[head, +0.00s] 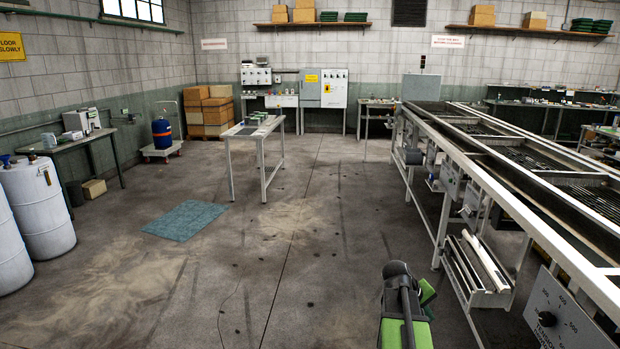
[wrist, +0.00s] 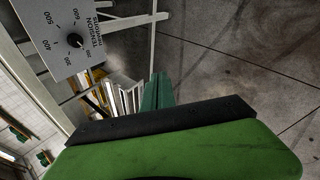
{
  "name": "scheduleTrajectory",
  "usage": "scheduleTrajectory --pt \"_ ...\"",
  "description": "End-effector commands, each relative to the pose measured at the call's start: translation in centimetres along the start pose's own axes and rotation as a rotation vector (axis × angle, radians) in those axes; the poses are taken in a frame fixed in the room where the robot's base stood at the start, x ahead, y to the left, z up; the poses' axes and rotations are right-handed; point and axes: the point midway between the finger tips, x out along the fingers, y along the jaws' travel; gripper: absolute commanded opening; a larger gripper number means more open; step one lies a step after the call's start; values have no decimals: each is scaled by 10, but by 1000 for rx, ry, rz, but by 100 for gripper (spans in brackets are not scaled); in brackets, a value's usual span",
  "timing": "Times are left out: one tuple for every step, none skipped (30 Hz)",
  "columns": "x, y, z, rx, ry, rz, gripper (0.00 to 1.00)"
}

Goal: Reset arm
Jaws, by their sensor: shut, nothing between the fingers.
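My arm, green and black, shows at the bottom of the head view, with my gripper (head: 427,291) only partly seen beside it. In the wrist view my gripper (wrist: 158,82) is shut and empty, its green fingers pointing away from the camera past the dark edge of the hand. The roller sizer (head: 510,170) stands to the right of my arm in the head view, apart from it. The sizer's tension dial panel (head: 556,316) is at the lower right, and it shows tilted in the wrist view (wrist: 62,38).
A tray of long pale bars (head: 478,265) juts from the sizer's near side. A small table (head: 259,136) stands mid-floor. The floor in the middle is clear.

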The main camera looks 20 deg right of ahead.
Motion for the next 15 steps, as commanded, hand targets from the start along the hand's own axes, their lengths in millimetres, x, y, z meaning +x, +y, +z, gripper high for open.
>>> scheduleTrajectory --pt "-28 -32 -21 -44 39 -23 0" --pt "-42 -52 -32 -66 60 -39 0" --pt "-61 -79 -45 -94 87 -65 0" --pt "-76 -100 -53 -114 106 -85 0" --pt "-90 -122 -59 -134 123 -107 0" --pt "-110 -150 -66 -157 144 -139 0" --pt "-125 -172 -69 -174 159 -163 0" --pt "-140 -194 -71 -191 171 -189 0" --pt "-159 -223 -72 -211 184 -227 0" --pt "-174 -245 -70 -226 192 -257 0" --pt "-188 -266 -68 -238 197 -288 0" --pt "-206 -293 -62 -253 200 -330 0" --pt "-219 -311 -57 -261 198 -362 0" --pt "-229 -328 -50 -266 194 -394 0" --pt "-242 -347 -41 -267 182 -436 0"
